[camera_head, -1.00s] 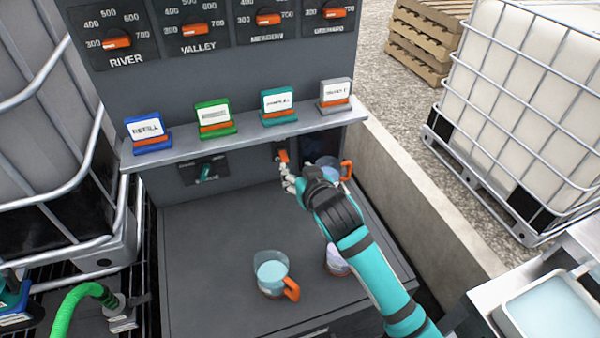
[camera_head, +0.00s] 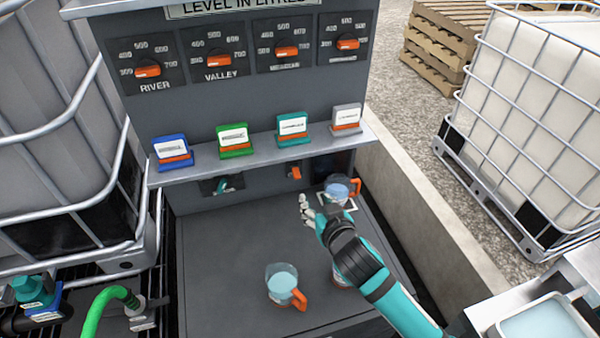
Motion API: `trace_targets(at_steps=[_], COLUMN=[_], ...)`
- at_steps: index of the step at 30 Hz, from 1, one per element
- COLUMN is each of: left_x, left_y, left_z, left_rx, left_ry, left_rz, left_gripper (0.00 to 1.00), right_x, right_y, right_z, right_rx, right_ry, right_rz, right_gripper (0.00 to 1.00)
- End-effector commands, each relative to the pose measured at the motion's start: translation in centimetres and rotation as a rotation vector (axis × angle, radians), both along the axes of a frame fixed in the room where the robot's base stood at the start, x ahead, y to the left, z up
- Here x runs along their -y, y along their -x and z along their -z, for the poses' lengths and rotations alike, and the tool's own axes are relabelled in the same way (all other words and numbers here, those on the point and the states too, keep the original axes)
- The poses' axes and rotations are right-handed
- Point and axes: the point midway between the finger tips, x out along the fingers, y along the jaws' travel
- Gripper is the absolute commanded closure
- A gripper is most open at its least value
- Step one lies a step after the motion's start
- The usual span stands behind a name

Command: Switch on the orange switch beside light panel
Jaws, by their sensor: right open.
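The small orange switch (camera_head: 295,173) sits on the grey front wall below the shelf, left of a dark panel (camera_head: 325,166), which may be the light panel. Whether the switch is up or down is too small to tell. My right gripper (camera_head: 305,207) is open and empty, below and in front of the switch, apart from it. My right arm comes in from the lower right. My left gripper is not in view.
A jug with an orange handle (camera_head: 338,188) stands right of my gripper. Another jug (camera_head: 281,284) stands on the dark worktop (camera_head: 220,255); a third is mostly hidden behind my arm. The shelf (camera_head: 260,157) with several coloured label holders overhangs the switch.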

Motion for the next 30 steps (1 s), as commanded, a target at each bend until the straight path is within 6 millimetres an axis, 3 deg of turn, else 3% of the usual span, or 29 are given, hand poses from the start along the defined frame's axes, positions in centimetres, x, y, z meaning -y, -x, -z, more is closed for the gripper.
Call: trace_targets(at_steps=[18, 24, 30], left_x=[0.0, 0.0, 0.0], left_y=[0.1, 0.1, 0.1], left_z=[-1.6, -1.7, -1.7], left_rx=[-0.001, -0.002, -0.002], left_ry=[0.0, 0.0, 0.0], left_rz=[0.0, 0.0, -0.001], left_gripper=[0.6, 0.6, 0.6], right_x=[-2.2, -2.7, -2.9], right_y=[-11.0, -13.4, -14.5], right_z=[4.5, 5.6, 6.1], right_rx=[-0.001, 0.0, 0.0], right_ry=[0.001, 0.0, 0.0], right_rz=[0.001, 0.0, -0.001], right_gripper=[0.58, 0.58, 0.58])
